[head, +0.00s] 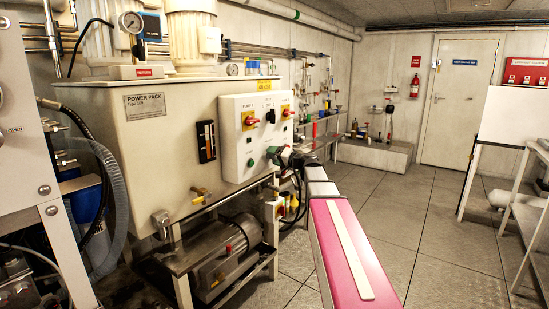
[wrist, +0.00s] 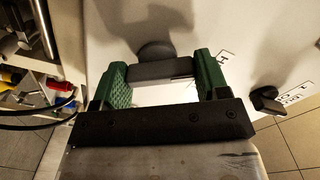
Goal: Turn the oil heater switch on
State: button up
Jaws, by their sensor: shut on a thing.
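The white control panel (head: 229,148) is on the front of the power pack, at the centre of the head view. My gripper (head: 282,156) is at its lower right part. In the wrist view, my gripper (wrist: 162,64) has its green fingers on both sides of a dark grey rotary knob (wrist: 158,70) on the panel, and it is shut on the knob's bar. The knob's bar lies roughly across the gap between the fingers. Its label is not readable, so I cannot confirm its name. In the head view the gripper hides this knob.
Another black switch (wrist: 265,99) stands to the right in the wrist view. Red-and-yellow switches (head: 249,120) and a black switch (head: 271,116) are higher on the panel. Hoses and coloured fittings (wrist: 35,85) are at the wrist view's left. The floor (head: 430,235) at right is clear.

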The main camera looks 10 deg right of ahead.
jog(key=m, duration=0.6)
jog(key=shift+m, duration=0.3)
dwell(0.5)
jog(key=o, duration=0.9)
jog(key=shift+d, duration=0.1)
jog(key=shift+o, duration=0.2)
jog(key=v, duration=1)
jog(key=shift+s+d, duration=0.25)
